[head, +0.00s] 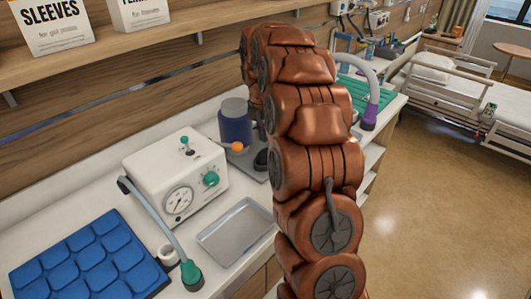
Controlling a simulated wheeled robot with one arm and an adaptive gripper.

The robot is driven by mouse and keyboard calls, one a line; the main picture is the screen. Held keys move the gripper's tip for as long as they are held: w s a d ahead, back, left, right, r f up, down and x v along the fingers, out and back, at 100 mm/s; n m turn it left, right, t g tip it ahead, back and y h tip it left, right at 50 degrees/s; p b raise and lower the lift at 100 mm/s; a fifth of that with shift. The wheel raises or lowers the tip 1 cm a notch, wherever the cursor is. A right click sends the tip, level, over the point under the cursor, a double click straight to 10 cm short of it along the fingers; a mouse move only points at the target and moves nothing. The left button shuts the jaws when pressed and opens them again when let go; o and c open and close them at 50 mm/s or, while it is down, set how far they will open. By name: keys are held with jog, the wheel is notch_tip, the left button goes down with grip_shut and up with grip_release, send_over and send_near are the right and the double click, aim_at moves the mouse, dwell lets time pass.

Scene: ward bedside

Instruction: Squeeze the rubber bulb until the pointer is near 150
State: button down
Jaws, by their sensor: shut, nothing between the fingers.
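A white box-shaped device (160,160) stands on the counter with a round dial gauge (178,201) on its front. The gauge has a thin pointer, but its reading is too small to make out. A green knob (211,179) sits beside the gauge. A dark rounded thing (261,160) shows at the left edge of my arm, partly hidden by it. I cannot tell whether it is the rubber bulb. No other clear rubber bulb shows. My copper arm fills the middle of the view, and my gripper is not visible, hidden behind the arm or out of frame.
A grey hose ends in a green cup (191,274) in front of the device. An empty metal tray (237,230) lies right of it. A blue pad (88,258) lies left. A blue canister (235,124) and an orange ball (237,146) stand behind. A shelf (120,52) overhangs.

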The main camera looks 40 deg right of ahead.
aim_at(265, 151)
jog(key=shift+d+f+b, duration=0.2)
jog(key=shift+f+b, duration=0.25)
jog(key=shift+f, duration=1.65)
jog(key=shift+f+b, duration=0.45)
jog(key=shift+f, duration=0.85)
jog(key=shift+w+r, duration=0.1)
jog(key=shift+a, duration=0.15)
